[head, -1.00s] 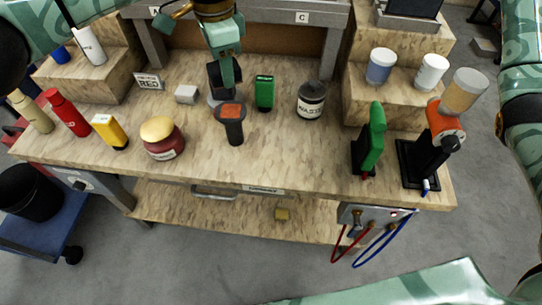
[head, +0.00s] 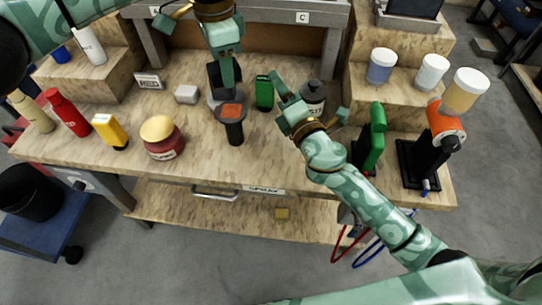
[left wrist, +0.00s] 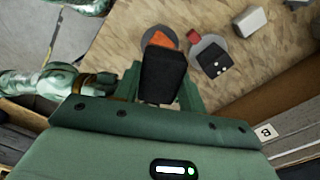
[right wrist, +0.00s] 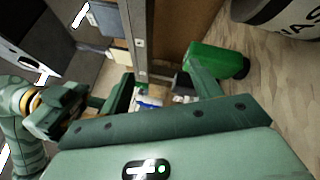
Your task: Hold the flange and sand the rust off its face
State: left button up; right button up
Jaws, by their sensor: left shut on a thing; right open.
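The flange (head: 235,133), as I read it, is a dark disc on a thick stem, upright on the bench with an orange rust patch on its upward face. In the left wrist view the rusty face (left wrist: 160,38) is partly hidden behind a black block. My left gripper (head: 228,82) is shut on this black block (left wrist: 163,75), just behind the flange in the head view; contact between them is unclear. My right gripper (head: 284,92) is open and empty, right of the flange, close to a green block (head: 264,92). The green block also shows beside its right finger (right wrist: 215,60).
A grey disc (left wrist: 198,48) bearing a dark, dotted piece is behind the flange. A dark-red jar (head: 164,148) stands left; the waste jar (head: 313,92) is partly behind my right gripper. A green tool (head: 372,140) and orange tool (head: 446,128) stand right. The front middle bench is clear.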

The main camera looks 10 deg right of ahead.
aim_at(239, 129)
jog(key=s+a+f+n+g+y, duration=0.1)
jog(key=s+f+n, duration=0.1)
jog(key=s+n, duration=0.2)
jog(key=s+a+f+n+g+y, duration=0.1)
jog(key=s+a+f+n+y, duration=0.1)
jog(key=n, duration=0.5)
jog(key=s+a+f+n+g+y, duration=0.1)
jog(key=s+f+n, duration=0.2)
jog(key=s+n, duration=0.2)
jog(key=shift+s+a+f+y, duration=0.25)
jog(key=shift+s+a+y, duration=0.05)
jog(key=shift+s+a, duration=0.1)
jog(key=shift+w+a+n, duration=0.1)
jog(key=shift+a+n, duration=0.1)
jog(key=shift+n, duration=0.2)
jog(key=x, duration=1.1)
jog(key=shift+w+a+f, duration=0.15)
jog(key=shift+a+f, duration=0.05)
jog(key=shift+f, duration=0.05)
jog(key=c, duration=1.4)
